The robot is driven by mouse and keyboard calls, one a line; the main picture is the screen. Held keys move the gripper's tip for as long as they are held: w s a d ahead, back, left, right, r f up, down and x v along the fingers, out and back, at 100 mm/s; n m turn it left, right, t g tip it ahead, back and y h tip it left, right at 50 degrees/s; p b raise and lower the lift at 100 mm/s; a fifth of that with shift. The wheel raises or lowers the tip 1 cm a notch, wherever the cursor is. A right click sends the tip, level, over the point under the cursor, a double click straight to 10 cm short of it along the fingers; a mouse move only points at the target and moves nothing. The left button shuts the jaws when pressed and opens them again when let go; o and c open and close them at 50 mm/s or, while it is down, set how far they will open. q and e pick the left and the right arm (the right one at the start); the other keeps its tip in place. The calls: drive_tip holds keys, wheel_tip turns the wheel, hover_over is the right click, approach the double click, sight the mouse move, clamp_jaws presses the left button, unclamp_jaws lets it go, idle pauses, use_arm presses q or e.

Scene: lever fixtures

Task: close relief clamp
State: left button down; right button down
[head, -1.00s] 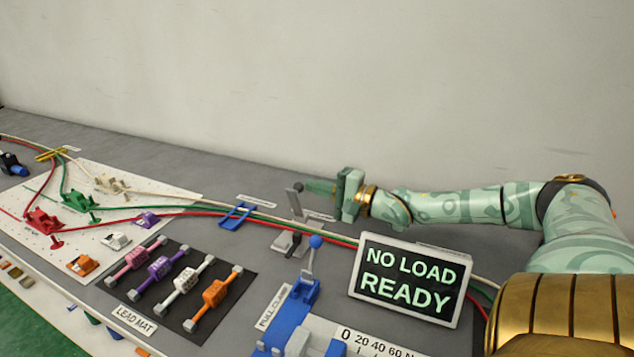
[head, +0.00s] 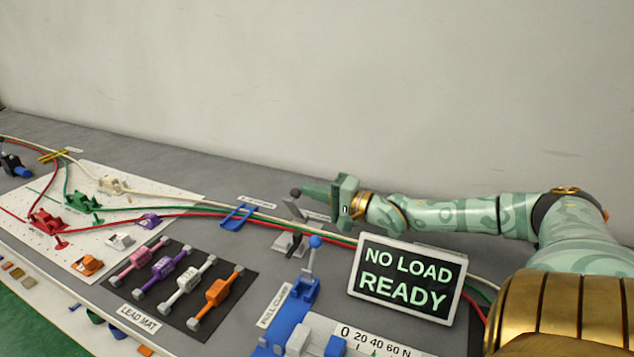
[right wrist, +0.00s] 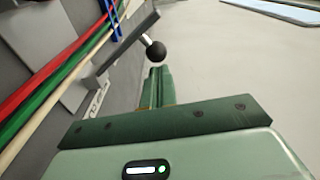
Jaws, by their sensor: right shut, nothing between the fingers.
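The relief clamp (head: 290,240) appears to be the grey fixture over the red, green and white cables, behind the blue pull clamp. Its flat grey lever (head: 293,209) stands raised and tilted, with a black ball knob (head: 296,191) on top. My right gripper (head: 308,189) is shut and empty, its fingers pointing left beside the knob. In the right wrist view the knob (right wrist: 156,51) lies just past the shut fingertips (right wrist: 158,72); I cannot tell whether they touch. My left gripper is not in view.
A blue pull clamp (head: 303,290) with a blue-knobbed lever stands in front. The NO LOAD READY display (head: 408,281) stands below my right arm. A blue cable guide (head: 238,216) and the lead mat (head: 213,265) with several coloured leads lie left. A wall rises behind.

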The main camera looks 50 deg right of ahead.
drive_tip(key=shift+s+a+n+p, duration=0.2)
drive_tip(key=shift+a+n+p, duration=0.2)
drive_tip(key=shift+a+n, duration=0.4)
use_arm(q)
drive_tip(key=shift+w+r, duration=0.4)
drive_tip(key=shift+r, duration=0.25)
use_arm(e)
drive_tip(key=shift+s+a+f, duration=0.1)
drive_tip(key=shift+a, duration=0.15)
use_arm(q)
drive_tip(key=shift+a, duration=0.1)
